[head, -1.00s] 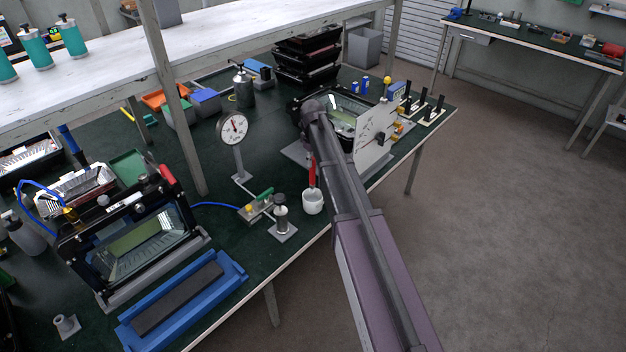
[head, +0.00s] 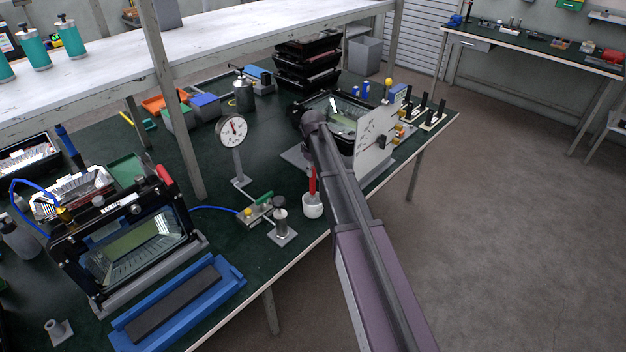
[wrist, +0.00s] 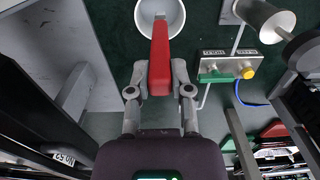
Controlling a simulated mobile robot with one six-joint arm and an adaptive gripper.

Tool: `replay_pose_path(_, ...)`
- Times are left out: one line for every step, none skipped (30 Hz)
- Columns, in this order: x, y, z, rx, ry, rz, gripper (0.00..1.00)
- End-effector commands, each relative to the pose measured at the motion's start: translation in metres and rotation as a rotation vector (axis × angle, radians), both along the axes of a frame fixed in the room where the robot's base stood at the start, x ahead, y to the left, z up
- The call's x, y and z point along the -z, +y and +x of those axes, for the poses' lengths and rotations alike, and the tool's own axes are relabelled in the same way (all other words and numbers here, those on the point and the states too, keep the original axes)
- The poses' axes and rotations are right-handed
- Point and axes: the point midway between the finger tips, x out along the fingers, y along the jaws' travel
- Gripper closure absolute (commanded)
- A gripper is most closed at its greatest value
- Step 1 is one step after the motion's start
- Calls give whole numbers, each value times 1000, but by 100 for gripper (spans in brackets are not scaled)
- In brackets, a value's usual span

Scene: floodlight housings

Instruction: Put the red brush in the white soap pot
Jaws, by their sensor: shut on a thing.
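The red brush (head: 312,180) stands roughly upright at the white soap pot (head: 313,208) near the bench's front edge. In the wrist view my gripper (wrist: 160,78) is shut on the red handle (wrist: 160,50), a finger on each side. The brush's far end overlaps the opening of the white pot (wrist: 142,24) in the wrist view. In the head view its lower end meets the pot's rim; I cannot tell how deep it reaches. My arm hides the gripper in the head view.
A weighted post (head: 281,220) and a green-and-yellow button block (head: 256,210) stand left of the pot. A dial gauge (head: 232,130) rises behind them. Dark bench top lies clear behind the pot.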

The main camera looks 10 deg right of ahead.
Motion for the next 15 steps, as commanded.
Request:
replay_pose_path(10,0,0,0,0,0,100)
replay_pose_path(13,0,0,0,0,0,100)
replay_pose_path(16,0,0,0,0,0,100)
replay_pose_path(19,0,0,0,0,0,100)
replay_pose_path(21,0,0,0,0,0,100)
replay_pose_path(24,0,0,0,0,0,100)
replay_pose_path(25,0,0,0,0,0,100)
replay_pose_path(27,0,0,0,0,0,100)
replay_pose_path(28,0,0,0,0,0,100)
replay_pose_path(29,0,0,0,0,0,100)
replay_pose_path(29,0,0,0,0,0,100)
replay_pose_path(30,0,0,0,0,0,100)
replay_pose_path(30,0,0,0,0,0,100)
replay_pose_path(30,0,0,0,0,0,100)
replay_pose_path(30,0,0,0,0,0,100)
